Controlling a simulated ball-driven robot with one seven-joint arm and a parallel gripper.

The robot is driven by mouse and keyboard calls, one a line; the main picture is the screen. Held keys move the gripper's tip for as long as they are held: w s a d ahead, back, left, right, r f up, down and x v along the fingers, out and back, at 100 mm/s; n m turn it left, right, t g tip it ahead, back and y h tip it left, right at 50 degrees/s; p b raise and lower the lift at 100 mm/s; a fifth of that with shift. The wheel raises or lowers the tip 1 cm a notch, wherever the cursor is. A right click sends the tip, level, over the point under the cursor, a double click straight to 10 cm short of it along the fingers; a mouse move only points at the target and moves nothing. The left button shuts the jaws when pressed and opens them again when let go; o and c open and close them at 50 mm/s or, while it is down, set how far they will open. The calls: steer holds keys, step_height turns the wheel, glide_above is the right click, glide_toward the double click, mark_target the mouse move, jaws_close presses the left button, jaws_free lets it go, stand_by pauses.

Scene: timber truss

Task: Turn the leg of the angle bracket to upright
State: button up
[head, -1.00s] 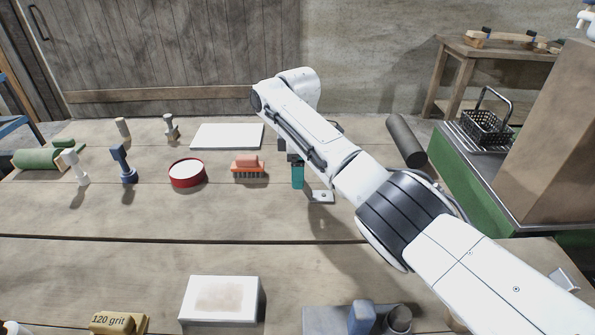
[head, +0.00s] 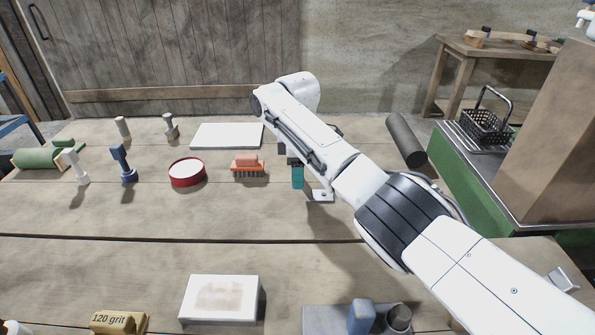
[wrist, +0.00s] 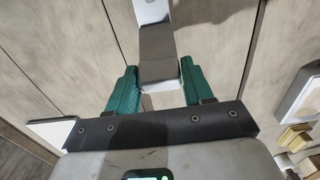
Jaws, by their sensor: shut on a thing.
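The angle bracket (head: 322,196) is a grey metal piece with a hole in its visible leg. In the head view that leg lies out to the right of my gripper (head: 298,178), low near the bench top, and looks close to flat. The rest of the bracket is hidden by my gripper there. In the wrist view the bracket (wrist: 157,42) runs from the top edge down between the two teal fingers of my gripper (wrist: 160,80), which are shut on its near part. Whether the bracket touches the bench is not clear.
The wooden bench (head: 120,215) is clear around the bracket. An orange brush (head: 248,167) and a red-rimmed round tin (head: 187,173) stand to the left. A white board (head: 227,136) lies behind, a dark cylinder (head: 405,139) to the right, and a white block (head: 220,299) in front.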

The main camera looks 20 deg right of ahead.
mark_target(305, 184)
jaws_close()
steer(key=p, duration=0.1)
steer(key=d+r+y+p, duration=0.1)
steer(key=p, duration=0.1)
steer(key=shift+s+y, duration=0.25)
steer(key=shift+y, duration=0.05)
steer(key=shift+s+d+t+y+p, duration=0.25)
steer(key=shift+d+t+y+p, duration=0.25)
steer(key=shift+d+y+p, duration=0.4)
steer(key=shift+s+d+f+t+y, duration=0.2)
steer(key=shift+d+t+y, duration=0.3)
steer(key=shift+y, duration=0.5)
steer(key=shift+d, duration=0.15)
steer(key=o, duration=1)
jaws_free()
